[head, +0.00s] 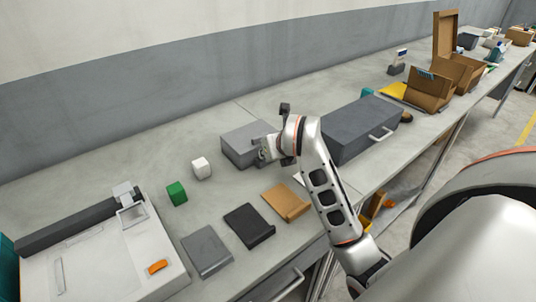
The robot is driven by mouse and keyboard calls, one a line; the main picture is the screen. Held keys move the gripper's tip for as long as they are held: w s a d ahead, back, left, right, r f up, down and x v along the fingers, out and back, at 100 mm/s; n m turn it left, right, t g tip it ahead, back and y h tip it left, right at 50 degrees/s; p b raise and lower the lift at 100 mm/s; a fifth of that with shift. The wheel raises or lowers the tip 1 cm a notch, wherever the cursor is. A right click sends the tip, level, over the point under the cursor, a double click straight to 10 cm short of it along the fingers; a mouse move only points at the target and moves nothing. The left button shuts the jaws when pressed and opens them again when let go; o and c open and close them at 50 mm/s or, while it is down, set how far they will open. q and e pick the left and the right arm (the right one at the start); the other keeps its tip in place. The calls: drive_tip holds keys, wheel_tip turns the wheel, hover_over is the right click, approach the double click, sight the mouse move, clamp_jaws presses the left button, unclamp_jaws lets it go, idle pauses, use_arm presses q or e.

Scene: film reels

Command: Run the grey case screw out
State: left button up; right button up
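A closed grey case (240,146) sits on the bench near the middle of the head view. My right gripper (264,150), on the arm coming in from the lower right, is at the case's right side and covers part of it. It looks close to or touching the case; I cannot tell which. Its fingers are too small and overlapped to show whether they are open or shut. No screw can be made out on the case. My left gripper is not in view.
A larger dark grey box (361,128) with a handle stands just right of my arm. A green block (177,193), a white block (202,168), flat black (248,226), grey (207,251) and tan (286,203) pieces lie nearby. A white machine (100,258) is at left.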

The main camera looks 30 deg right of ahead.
drive_tip(key=shift+w+f, duration=0.4)
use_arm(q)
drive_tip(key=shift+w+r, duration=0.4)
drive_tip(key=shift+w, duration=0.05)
use_arm(e)
drive_tip(key=shift+d, duration=0.1)
clamp_jaws()
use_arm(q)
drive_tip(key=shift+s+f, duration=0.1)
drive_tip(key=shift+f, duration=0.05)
